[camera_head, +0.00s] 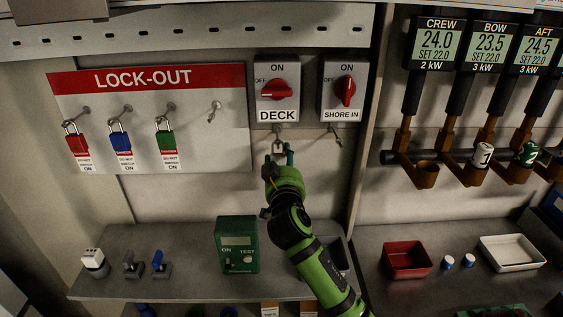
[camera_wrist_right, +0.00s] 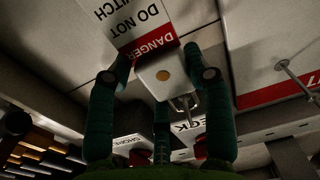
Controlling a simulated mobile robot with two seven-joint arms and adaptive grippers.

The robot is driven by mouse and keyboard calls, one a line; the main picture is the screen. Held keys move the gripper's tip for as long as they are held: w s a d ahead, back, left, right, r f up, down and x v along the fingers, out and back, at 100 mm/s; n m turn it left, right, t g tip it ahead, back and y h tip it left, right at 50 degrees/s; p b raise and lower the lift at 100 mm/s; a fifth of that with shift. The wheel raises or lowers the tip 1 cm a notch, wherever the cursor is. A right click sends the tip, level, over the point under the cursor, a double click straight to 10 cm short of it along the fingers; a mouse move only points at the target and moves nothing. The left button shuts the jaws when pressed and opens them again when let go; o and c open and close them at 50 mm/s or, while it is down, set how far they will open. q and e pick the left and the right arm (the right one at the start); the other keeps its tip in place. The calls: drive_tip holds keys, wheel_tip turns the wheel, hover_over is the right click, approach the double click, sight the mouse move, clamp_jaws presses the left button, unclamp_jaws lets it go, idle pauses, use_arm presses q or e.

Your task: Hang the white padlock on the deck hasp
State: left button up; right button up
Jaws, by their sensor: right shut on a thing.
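My right gripper (camera_head: 279,158) is raised just below the DECK switch (camera_head: 277,89), whose red handle lies level. In the right wrist view its teal fingers (camera_wrist_right: 160,72) are shut on the white padlock (camera_wrist_right: 164,78). A white tag with a red DANGER band hangs with the padlock. Its metal shackle (camera_wrist_right: 186,105) points towards the DECK label. In the head view the deck hasp (camera_head: 278,131) is a small metal part under the switch, right above the fingers. The gripper mostly hides the padlock there, and I cannot tell whether shackle and hasp touch. My left gripper is not in view.
The LOCK-OUT board (camera_head: 190,145) holds red, blue and green padlocks, plus an empty hook (camera_head: 214,111). The SHORE IN switch (camera_head: 345,88) and its hasp (camera_head: 336,131) are close at right. A green tester (camera_head: 237,243) stands on the shelf below.

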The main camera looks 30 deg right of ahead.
idle(0.4)
drive_tip(key=o, duration=1.4)
drive_tip(key=shift+s+a, duration=0.25)
drive_tip(key=shift+s, duration=0.1)
drive_tip(key=v, duration=1.1)
drive_tip(key=shift+s, duration=0.15)
